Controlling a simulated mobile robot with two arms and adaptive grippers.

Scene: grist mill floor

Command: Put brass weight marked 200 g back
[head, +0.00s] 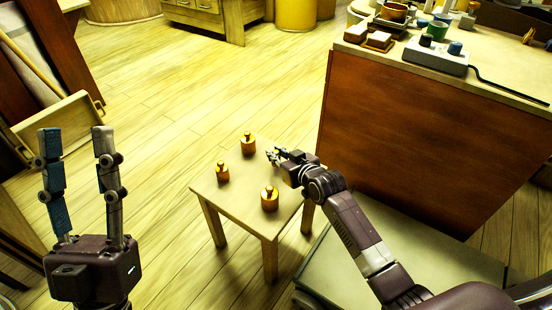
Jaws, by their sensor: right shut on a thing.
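Three brass weights with knobs stand upright on a small wooden table: the far weight (248,144), the left weight (222,173) and the near weight (269,199). I cannot read their marks. My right gripper (270,156) is over the right side of the table, right of the far weight and beyond the near one. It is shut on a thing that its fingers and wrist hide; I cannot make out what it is. It stands apart from the three visible weights. My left gripper (82,145) is open and empty, pointing up at the left.
A wooden tray (60,125) is at the left. The plank floor between is clear.

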